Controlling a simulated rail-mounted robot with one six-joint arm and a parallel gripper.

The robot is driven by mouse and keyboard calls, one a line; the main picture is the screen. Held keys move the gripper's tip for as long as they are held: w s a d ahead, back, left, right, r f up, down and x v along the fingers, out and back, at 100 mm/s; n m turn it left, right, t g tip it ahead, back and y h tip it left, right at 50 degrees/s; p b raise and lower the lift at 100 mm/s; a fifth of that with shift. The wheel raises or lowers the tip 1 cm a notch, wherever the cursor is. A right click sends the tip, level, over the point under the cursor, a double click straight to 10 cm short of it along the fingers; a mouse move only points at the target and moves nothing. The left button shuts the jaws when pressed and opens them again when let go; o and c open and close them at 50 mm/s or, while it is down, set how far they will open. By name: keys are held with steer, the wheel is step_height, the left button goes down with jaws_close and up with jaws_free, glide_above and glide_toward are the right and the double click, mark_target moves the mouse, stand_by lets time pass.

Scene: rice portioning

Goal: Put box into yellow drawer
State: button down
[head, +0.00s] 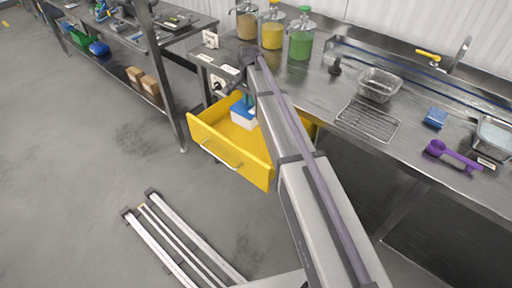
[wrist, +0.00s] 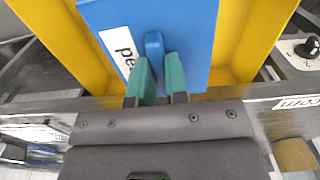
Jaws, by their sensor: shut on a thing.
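The box is white with a blue lid; in the head view the box (head: 241,118) is within the open yellow drawer (head: 262,172), near its back. In the wrist view the blue lid (wrist: 195,30) has a white label with partly visible lettering and a raised blue handle. The yellow drawer walls (wrist: 62,45) show on both sides of the lid. My gripper (wrist: 158,64) has its two green fingers shut on the lid's handle. In the head view my arm partly covers the box and drawer. I cannot tell whether the box touches the drawer floor.
The steel counter holds jars with yellow (head: 271,33) and green (head: 300,42) contents, a wire rack (head: 368,121), a clear container (head: 379,85), a blue sponge (head: 435,117) and a purple scoop (head: 452,154). A shelf with small brown boxes (head: 142,80) stands left.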

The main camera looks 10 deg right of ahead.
steer(key=shift+s+f+m+b, duration=0.15)
steer(key=shift+s+f, duration=0.05)
steer(key=shift+f, duration=0.35)
steer(key=shift+s+f+m+b, duration=0.15)
steer(key=shift+s+f, duration=0.05)
steer(key=shift+f, duration=0.3)
step_height(320, 180, down, 10)
steer(key=b, duration=1)
steer(key=shift+f, duration=0.2)
steer(key=shift+r, duration=0.3)
steer(key=shift+f, duration=0.25)
steer(key=c, duration=1.1)
jaws_free()
steer(key=shift+r, duration=0.1)
